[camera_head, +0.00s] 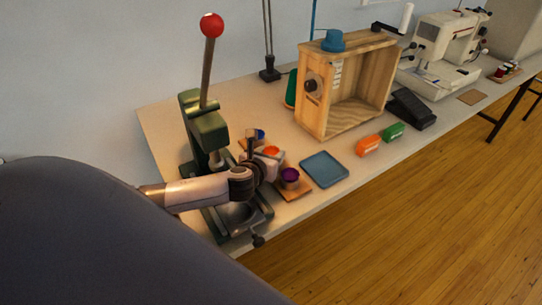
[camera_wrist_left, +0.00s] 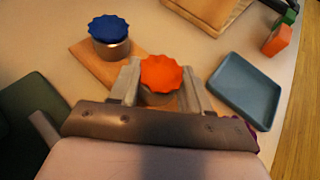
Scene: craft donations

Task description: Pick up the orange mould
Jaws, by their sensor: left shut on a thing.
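The orange mould (camera_wrist_left: 162,72) has a scalloped orange top. It sits between the two fingers of my left gripper (camera_wrist_left: 160,86), which is shut on it. In the head view the orange mould (camera_head: 271,151) shows just beyond the left gripper (camera_head: 264,160). Its lower part is hidden by the gripper, and I cannot tell whether it touches the wooden board (camera_wrist_left: 88,62) below. A blue mould (camera_wrist_left: 109,33) stands on the board to its left in the wrist view. A purple mould (camera_head: 290,174) stands at the board's near end in the head view.
A green lever press (camera_head: 207,133) with a red knob (camera_head: 212,25) stands close to my left arm. A blue-grey tray (camera_head: 324,169) lies right of the moulds. Orange (camera_head: 369,145) and green (camera_head: 393,132) blocks and a wooden box (camera_head: 345,88) stand farther right.

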